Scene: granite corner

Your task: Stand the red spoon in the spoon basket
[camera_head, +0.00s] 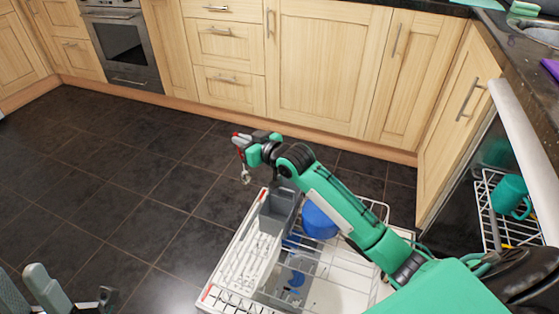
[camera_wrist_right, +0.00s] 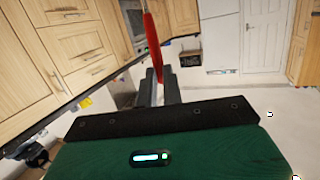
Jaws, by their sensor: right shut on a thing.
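The red spoon (camera_wrist_right: 153,42) is held between the dark fingers of my right gripper (camera_wrist_right: 160,88) in the right wrist view. In the head view my right gripper (camera_head: 240,142) is above and left of the grey spoon basket (camera_head: 278,211). The spoon's red part (camera_head: 236,137) shows only in small pieces there, with a small shiny piece hanging below the gripper. The basket stands on the pulled-out white dishwasher rack, its opening facing up; its inside is partly hidden. My left gripper (camera_head: 107,297) is partly seen at the bottom left; its opening is unclear.
The white rack (camera_head: 237,262) holds a blue bowl (camera_head: 318,221) right of the basket. An upper rack (camera_head: 488,207) with a green mug (camera_head: 511,194) is at the right, near the dishwasher door. Wooden cabinets (camera_head: 315,65) line the back. Dark floor is clear at left.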

